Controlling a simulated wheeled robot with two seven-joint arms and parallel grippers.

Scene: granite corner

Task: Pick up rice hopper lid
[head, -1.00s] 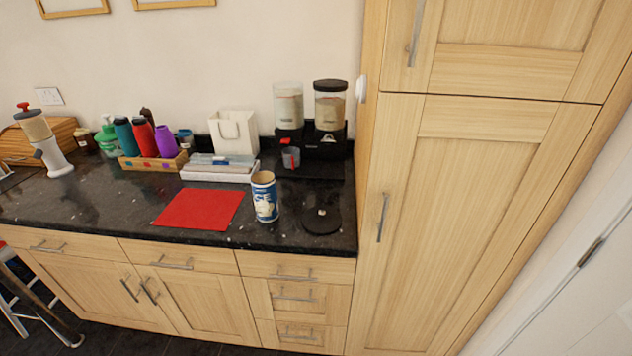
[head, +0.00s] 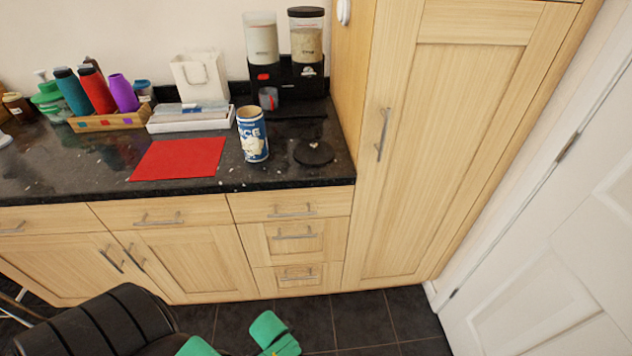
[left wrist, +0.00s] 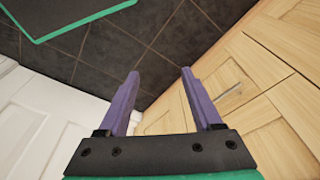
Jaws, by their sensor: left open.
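The rice hopper lid, a flat black disc with a small light knob (head: 313,152), lies on the dark granite counter (head: 210,188) near its front right end. The left hopper (head: 261,40) at the back has no dark lid on top; the right hopper (head: 306,36) has one. My left gripper (left wrist: 160,73) shows in the left wrist view, its two purple fingers apart with nothing between them. It is away from the lid, facing dark floor tiles and cabinet fronts. In the head view my left arm is low in front of the cabinets; its fingers are not visible.
A blue rice can (head: 252,134) stands just left of the lid. A red mat (head: 179,159), a white tray (head: 190,118) and a small grey cup (head: 268,98) are nearby. A tall wooden cupboard (head: 440,150) bounds the counter's right end. The counter in front of the lid is clear.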

